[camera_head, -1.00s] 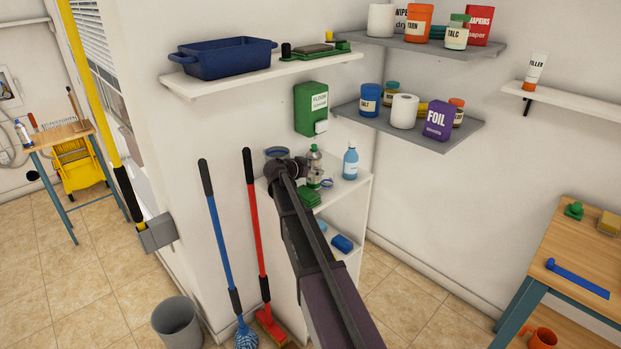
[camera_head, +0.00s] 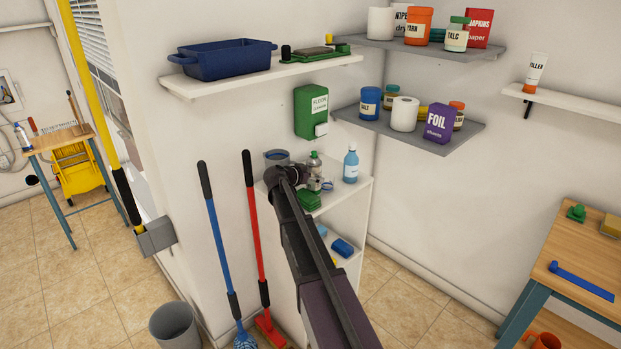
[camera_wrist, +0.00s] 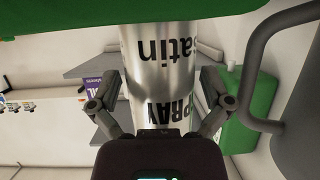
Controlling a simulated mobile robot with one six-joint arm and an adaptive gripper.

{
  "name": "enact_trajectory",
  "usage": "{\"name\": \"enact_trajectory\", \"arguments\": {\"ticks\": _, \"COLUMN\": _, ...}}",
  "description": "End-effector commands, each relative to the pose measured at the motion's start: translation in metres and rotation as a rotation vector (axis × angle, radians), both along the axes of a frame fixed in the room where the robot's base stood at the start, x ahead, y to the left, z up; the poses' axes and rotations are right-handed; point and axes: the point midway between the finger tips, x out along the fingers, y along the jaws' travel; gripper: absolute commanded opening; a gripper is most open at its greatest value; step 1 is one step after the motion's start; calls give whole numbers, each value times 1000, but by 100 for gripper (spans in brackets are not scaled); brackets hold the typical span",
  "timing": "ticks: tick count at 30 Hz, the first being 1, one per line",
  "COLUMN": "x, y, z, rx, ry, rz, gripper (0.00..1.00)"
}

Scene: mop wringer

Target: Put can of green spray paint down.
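The can of green spray paint (camera_wrist: 158,60) is silver, with "SPRAY" and "satin" lettering upside down in the wrist view. In the head view the can (camera_head: 314,168) shows its green top above the upper surface of the white shelf unit (camera_head: 350,192). My gripper (camera_wrist: 160,118) has one finger on each side of the can and appears shut on it. In the head view my gripper (camera_head: 314,184) is partly hidden behind my arm. I cannot tell whether the can's base touches the shelf.
A green item (camera_head: 309,201) lies close in front of the can. A blue bottle (camera_head: 351,164) stands to the right and a blue-grey container (camera_head: 277,157) to the left. A green floor cleaner dispenser (camera_head: 311,110) hangs above. Mops lean against the wall at left.

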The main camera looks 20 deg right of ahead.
Motion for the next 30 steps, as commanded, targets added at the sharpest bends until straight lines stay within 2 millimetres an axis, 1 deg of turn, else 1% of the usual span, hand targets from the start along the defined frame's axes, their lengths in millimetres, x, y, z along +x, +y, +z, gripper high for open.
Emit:
{"name": "enact_trajectory", "arguments": {"ticks": 8, "x": 0, "y": 0, "z": 1, "rx": 0, "ry": 0, "rz": 0, "gripper": 100}}
{"name": "enact_trajectory", "arguments": {"ticks": 13, "x": -1, "y": 1, "z": 5, "rx": 0, "ry": 0, "rz": 0, "gripper": 100}}
{"name": "enact_trajectory", "arguments": {"ticks": 17, "x": -6, "y": 11, "z": 10, "rx": 0, "ry": 0, "rz": 1, "gripper": 100}}
{"name": "enact_trajectory", "arguments": {"ticks": 20, "x": -11, "y": 23, "z": 16, "rx": 0, "ry": 0, "rz": 2, "gripper": 100}}
{"name": "enact_trajectory", "arguments": {"ticks": 30, "x": -31, "y": 71, "z": 37, "rx": 0, "ry": 0, "rz": 2, "gripper": 100}}
